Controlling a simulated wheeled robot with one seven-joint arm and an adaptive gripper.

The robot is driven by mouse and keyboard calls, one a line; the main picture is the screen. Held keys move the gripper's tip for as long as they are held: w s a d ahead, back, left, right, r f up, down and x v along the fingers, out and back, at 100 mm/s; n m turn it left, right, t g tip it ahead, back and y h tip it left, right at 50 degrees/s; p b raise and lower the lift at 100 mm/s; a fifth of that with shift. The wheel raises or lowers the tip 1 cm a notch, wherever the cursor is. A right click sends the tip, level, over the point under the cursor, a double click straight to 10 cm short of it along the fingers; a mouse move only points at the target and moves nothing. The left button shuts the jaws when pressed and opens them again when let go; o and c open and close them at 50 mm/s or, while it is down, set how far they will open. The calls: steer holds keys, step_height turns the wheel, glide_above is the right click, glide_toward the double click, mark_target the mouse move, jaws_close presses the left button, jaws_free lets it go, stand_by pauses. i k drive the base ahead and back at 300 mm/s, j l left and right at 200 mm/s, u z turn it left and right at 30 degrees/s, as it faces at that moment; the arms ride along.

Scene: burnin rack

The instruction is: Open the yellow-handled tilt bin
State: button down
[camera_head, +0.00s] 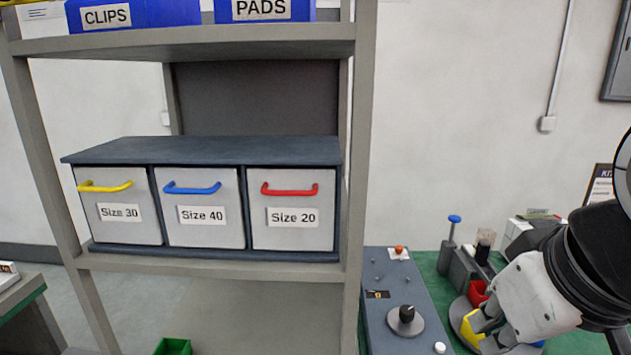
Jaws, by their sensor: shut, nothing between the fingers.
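The yellow-handled tilt bin (118,207) is the left one of three grey bins in a dark cabinet on the middle shelf. Its label reads Size 30. Its yellow handle (105,187) runs across the upper front. The bin is closed, its front in line with its neighbours. My gripper (487,338) is at the lower right, low over the green bench, far to the right of the bin and apart from it. It is shut and empty. Its fingertips are small and partly lost against the things behind them.
Beside it are the Size 40 bin with a blue handle (203,213) and the Size 20 bin with a red handle (292,215), both closed. A rack post (361,180) stands between the bins and my arm. A control panel (395,325) is below right. The space before the bins is clear.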

mark_target(113, 210)
steer(key=u, duration=1.35)
steer(key=i+j+z, duration=0.1)
steer(key=z, duration=0.35)
steer(key=j+z, duration=0.4)
steer(key=i+j+z, duration=0.1)
steer(key=z, duration=0.35)
steer(key=j, duration=0.1)
